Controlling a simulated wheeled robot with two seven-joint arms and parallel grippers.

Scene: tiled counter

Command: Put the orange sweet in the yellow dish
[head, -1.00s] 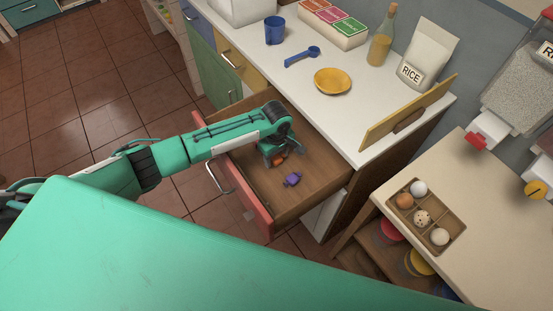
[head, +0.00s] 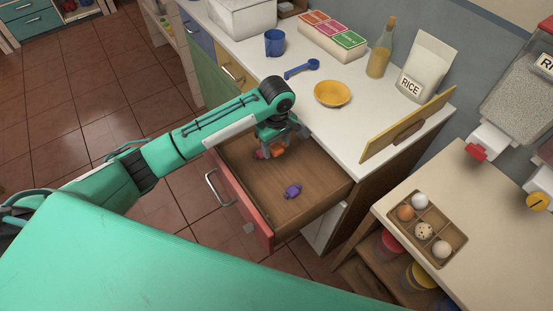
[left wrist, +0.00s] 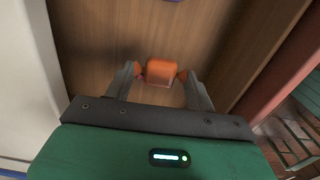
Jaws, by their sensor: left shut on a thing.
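The orange sweet (head: 277,149) is between the fingers of my left gripper (head: 278,143), above the open drawer (head: 310,197). In the left wrist view the orange sweet (left wrist: 161,71) sits between the two fingertips, with the wooden drawer floor behind it. My left gripper (left wrist: 160,80) is shut on it. The yellow dish (head: 332,93) stands on the white counter, above and to the right of the gripper in the head view, and looks empty. My right gripper is not in view.
A purple sweet (head: 293,190) lies in the drawer; a reddish thing (head: 259,154) shows beside the gripper. On the counter are a blue scoop (head: 302,69), blue cup (head: 275,43), bottle (head: 380,52), rice bag (head: 426,68) and upright board (head: 408,125). An egg tray (head: 437,222) is at right.

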